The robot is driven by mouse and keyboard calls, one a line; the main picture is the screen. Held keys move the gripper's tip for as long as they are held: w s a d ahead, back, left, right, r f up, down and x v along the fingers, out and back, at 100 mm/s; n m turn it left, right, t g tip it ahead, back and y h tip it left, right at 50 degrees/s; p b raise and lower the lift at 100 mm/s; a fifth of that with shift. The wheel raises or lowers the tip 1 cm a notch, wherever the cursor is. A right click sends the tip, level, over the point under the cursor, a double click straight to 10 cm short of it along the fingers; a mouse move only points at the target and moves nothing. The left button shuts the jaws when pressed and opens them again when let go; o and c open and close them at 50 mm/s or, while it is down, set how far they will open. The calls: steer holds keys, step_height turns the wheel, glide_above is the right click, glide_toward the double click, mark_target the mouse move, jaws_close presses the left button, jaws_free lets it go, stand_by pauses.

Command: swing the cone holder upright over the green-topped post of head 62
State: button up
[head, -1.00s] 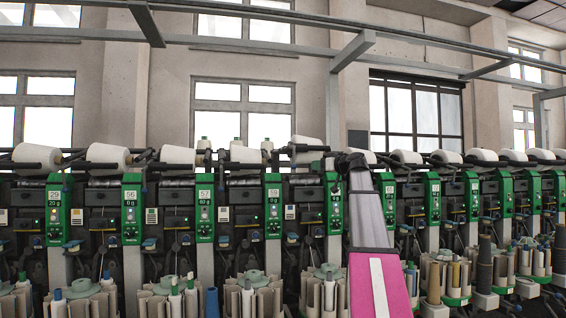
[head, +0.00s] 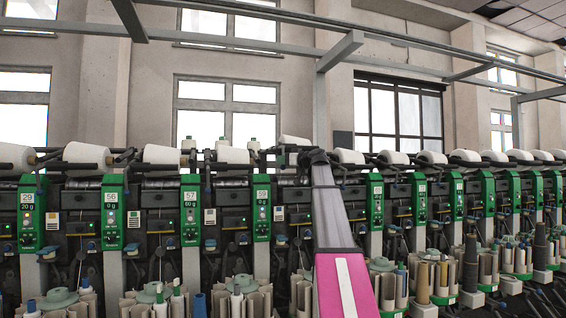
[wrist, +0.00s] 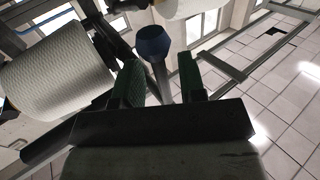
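My gripper (wrist: 162,82) shows in the wrist view as two dark, green-edged fingers, apart and with clear gaps inside them. A dark blue knob (wrist: 152,42) on a grey stem (wrist: 160,80) stands in line with the gap, not visibly clamped. I cannot tell whether it belongs to the cone holder. A white yarn cone (wrist: 62,75) lies left of the fingers. In the head view my arm reaches up to the cone row, and its end blends with dark parts near a white cone (head: 294,141). I cannot read number 62 on any green-topped post; my arm hides part of the row.
Green-signed winding heads run across the head view, including 57 (head: 190,210) and 59 (head: 262,207). White cones such as one at left (head: 87,152) line the top. Bobbin holders (head: 240,297) crowd below. An overhead rail (head: 340,52) crosses above.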

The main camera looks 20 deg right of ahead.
steer(key=shift+w+a, duration=0.3)
steer(key=shift+w, duration=0.05)
jaws_close()
steer(key=shift+d, duration=0.15)
steer(key=d+r+n+g+h, duration=0.3)
steer(key=d+r+n+h, duration=0.2)
steer(key=n+h, duration=0.4)
steer(key=shift+d+r+n+g, duration=0.2)
steer(key=shift+d+n+g, duration=0.15)
steer(key=shift+n, duration=0.55)
stand_by(0.5)
